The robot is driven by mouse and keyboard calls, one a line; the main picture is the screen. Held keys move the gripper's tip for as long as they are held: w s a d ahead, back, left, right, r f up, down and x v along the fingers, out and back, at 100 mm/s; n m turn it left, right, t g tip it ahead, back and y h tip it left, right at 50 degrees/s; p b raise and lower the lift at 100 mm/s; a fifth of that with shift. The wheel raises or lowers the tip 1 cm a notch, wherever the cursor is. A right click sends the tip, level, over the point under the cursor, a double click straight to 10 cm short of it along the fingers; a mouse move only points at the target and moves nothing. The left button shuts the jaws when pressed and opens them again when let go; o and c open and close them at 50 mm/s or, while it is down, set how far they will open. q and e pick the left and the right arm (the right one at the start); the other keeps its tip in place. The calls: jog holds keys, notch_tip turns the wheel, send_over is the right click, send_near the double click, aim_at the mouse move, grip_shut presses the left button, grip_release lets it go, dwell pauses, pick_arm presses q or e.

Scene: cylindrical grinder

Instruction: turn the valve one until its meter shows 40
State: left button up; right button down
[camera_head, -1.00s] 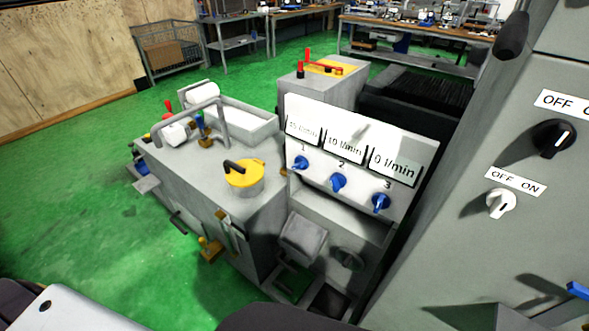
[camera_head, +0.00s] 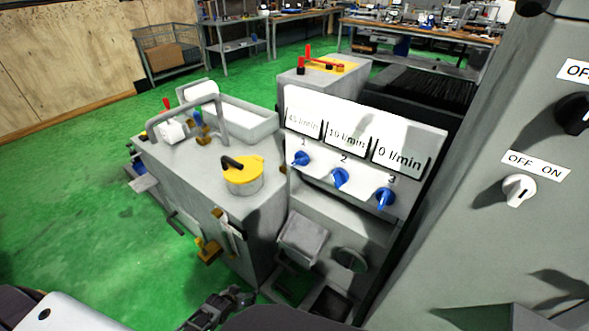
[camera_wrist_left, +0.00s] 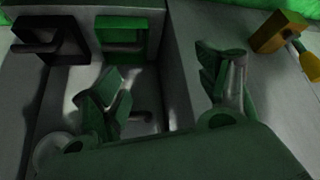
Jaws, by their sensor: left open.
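Valve one, the blue knob (camera_head: 301,158) under the number 1, is the leftmost of three on the sloped white panel in the head view. Its meter (camera_head: 304,124) is above it; the small text seems to read 45 l/min, but is hard to make out. Meter two (camera_head: 346,138) reads 10 l/min and meter three (camera_head: 398,157) reads 0 l/min. My left gripper (camera_head: 228,302) shows at the bottom edge, low in front of the machine and well below valve one, touching no knob. In the left wrist view it (camera_wrist_left: 165,75) is open and empty. My right gripper is out of view.
Valve two (camera_head: 340,178) and valve three (camera_head: 385,199) sit close to the right of valve one. A yellow-topped cap (camera_head: 243,176) stands left of the panel. A grey box (camera_head: 303,237) juts out below it. A tall grey cabinet (camera_head: 500,230) with switches bounds the right.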

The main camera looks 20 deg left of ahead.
pick_arm(q)
jog(key=w+d+r+n+t+h+b, duration=0.1)
jog(key=w+d+r+t+b, duration=0.1)
jog(key=w+r, duration=0.7)
jog(key=w+d+r+n+t+h+b, duration=0.1)
jog(key=w+d+r+t+b, duration=0.15)
jog(key=w+r, duration=0.65)
notch_tip(320, 180, up, 28)
jog(key=w+d+n+t+h+b, duration=0.1)
jog(key=w+d+t+h+b, duration=0.1)
jog(key=t+h, duration=0.2)
jog(key=shift+d+f+t+b, duration=0.15)
jog(key=shift+d+t+b, duration=0.25)
jog(key=shift+t, duration=0.45)
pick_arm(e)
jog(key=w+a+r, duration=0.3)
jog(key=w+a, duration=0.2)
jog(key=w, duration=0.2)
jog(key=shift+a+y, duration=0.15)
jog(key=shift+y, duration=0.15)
pick_arm(q)
jog(key=shift+w, duration=0.2)
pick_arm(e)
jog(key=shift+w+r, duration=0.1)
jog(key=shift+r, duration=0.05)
